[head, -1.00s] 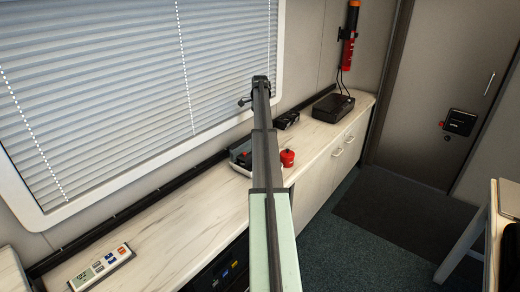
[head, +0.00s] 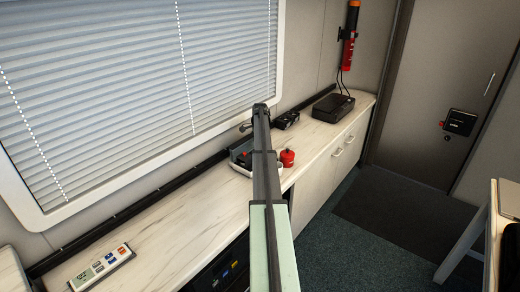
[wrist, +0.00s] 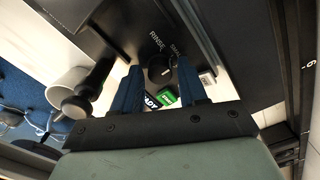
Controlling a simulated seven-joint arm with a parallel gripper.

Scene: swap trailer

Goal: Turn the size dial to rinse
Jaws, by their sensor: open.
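In the wrist view, the size dial (wrist: 160,70) is a small round black knob on a dark panel. The word RINSE is printed beside it, and another short label, hard to read, sits to its right. I cannot tell where its pointer is. The two blue fingers of my gripper (wrist: 157,85) are apart, one on each side of the dial in the picture. I cannot tell whether they touch it. In the head view, the arm's far end (head: 260,110) is above the counter; it hides what is behind it.
In the wrist view, a black knobbed handle (wrist: 80,100) stands left of the fingers, near a white cup-like shape (wrist: 66,84). A green label (wrist: 150,99) shows between the fingers. In the head view, a red item (head: 287,157) and a black box (head: 333,107) stand on the counter (head: 170,215).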

